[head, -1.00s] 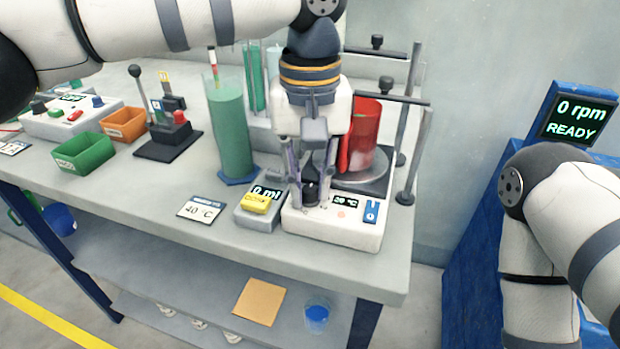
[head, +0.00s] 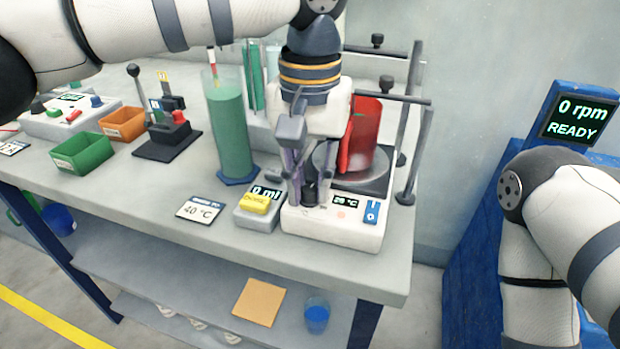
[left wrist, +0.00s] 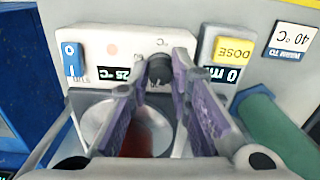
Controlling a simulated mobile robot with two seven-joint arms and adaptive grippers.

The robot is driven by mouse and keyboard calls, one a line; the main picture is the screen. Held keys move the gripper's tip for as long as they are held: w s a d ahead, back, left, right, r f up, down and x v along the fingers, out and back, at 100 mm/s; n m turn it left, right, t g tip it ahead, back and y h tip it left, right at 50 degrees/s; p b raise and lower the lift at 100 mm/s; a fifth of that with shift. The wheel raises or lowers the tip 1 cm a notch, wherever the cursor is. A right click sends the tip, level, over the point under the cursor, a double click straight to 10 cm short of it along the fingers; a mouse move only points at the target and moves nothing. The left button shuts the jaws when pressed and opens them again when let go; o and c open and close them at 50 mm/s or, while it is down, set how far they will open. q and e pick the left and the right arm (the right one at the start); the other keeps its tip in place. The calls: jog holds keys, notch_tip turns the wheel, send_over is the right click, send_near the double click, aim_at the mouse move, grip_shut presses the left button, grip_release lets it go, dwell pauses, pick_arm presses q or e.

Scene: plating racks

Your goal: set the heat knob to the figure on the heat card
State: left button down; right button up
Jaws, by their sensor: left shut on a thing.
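The heat card (head: 200,209) lies flat on the bench and reads 40 °C; it also shows upside down in the left wrist view (left wrist: 291,40). The white hotplate (head: 333,228) stands at the bench's front right. Its small display (left wrist: 118,76) seems to read 25 °C. The dark heat knob (left wrist: 159,68) is on its front, beside the display. My left gripper (head: 309,192) points down over the hotplate front, its fingers shut on the knob from both sides. The knob is partly hidden by the fingers in the head view. My right gripper is out of view.
A red beaker (head: 364,135) stands on the plate, close behind my left gripper. A dose box (head: 258,208) with a yellow button sits just left of the hotplate. A tall green cylinder (head: 230,135) stands behind it. Rod stands (head: 408,160) rise at the right.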

aim_at(310, 189)
pick_arm(q)
jog(key=c, duration=1.7)
grip_release()
notch_tip(310, 189, up, 12)
